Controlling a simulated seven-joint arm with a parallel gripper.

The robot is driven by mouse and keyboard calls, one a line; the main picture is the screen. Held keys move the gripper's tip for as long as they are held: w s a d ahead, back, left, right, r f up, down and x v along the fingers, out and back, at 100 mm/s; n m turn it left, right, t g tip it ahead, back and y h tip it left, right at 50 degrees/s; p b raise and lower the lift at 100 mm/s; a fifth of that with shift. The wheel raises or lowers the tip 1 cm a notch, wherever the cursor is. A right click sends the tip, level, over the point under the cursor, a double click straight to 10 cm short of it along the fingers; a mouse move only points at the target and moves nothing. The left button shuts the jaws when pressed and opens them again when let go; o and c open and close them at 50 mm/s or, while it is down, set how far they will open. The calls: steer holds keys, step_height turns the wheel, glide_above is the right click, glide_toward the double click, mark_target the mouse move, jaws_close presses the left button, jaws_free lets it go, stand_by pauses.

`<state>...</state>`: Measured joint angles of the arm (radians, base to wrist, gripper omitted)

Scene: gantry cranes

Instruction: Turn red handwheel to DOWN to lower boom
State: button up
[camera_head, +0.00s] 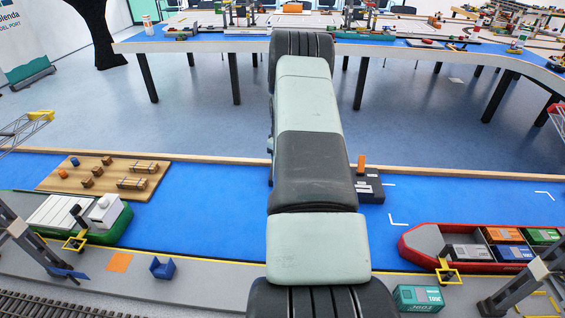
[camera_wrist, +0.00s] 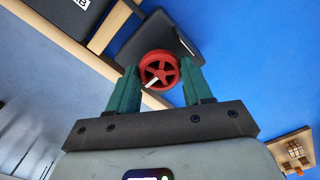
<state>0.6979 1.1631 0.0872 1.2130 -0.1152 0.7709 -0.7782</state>
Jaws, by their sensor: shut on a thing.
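The red handwheel (camera_wrist: 158,57) is a spoked wheel on a dark box (camera_wrist: 176,37) in the wrist view. A white mark lies on the wheel's lower left part. My gripper (camera_wrist: 159,72) has its two green fingers on either side of the wheel's rim, shut on it. No DOWN label can be read. In the head view my arm hides the handwheel and my gripper. A dark box with an orange post (camera_head: 361,164) stands just right of my arm there.
A green boat (camera_head: 112,230) lies at the left and a red boat (camera_head: 412,243) with containers at the right. A wooden board with small pieces (camera_head: 110,173) is at the back left. A blue bollard (camera_head: 162,268) and teal container (camera_head: 419,298) stand on the grey quay.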

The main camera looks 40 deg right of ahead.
steer(key=shift+w, duration=0.1)
stand_by(0.3)
steer(key=o, duration=1)
steer(key=shift+o, duration=0.2)
step_height(320, 180, up, 11)
steer(key=shift+f, duration=0.1)
